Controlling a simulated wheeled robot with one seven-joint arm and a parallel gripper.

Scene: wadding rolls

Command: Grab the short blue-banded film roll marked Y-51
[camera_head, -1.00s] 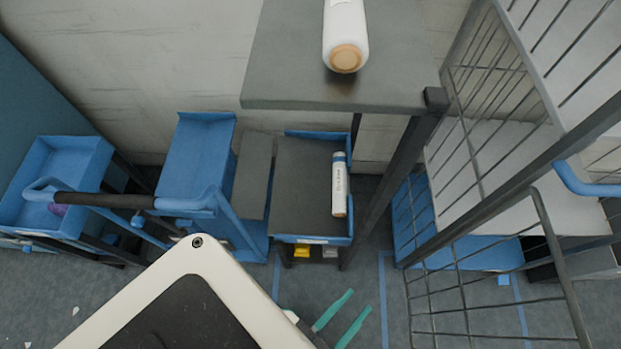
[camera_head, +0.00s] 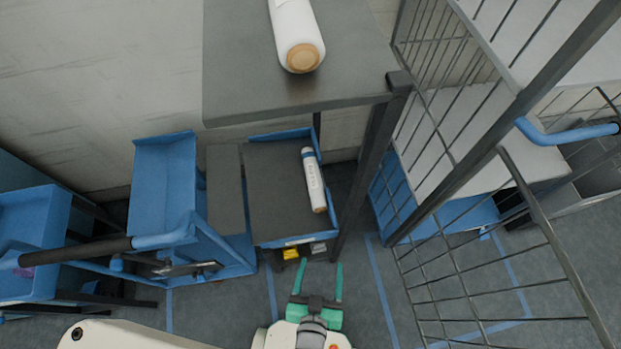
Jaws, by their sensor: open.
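A short white film roll with a blue band near its far end (camera_head: 314,181) lies on the dark top of a blue-edged cart, along its right side. Dark marking runs along the roll, too small to read. My gripper (camera_head: 319,277), with green fingers, is open and empty. In the picture it is below the cart's front edge, apart from the roll, with its fingers pointing toward the cart.
A larger white roll (camera_head: 296,36) lies on the grey table (camera_head: 240,80) above and behind the cart. The table leg and a wire cage (camera_head: 470,270) stand to the right. Blue carts (camera_head: 165,185) stand left.

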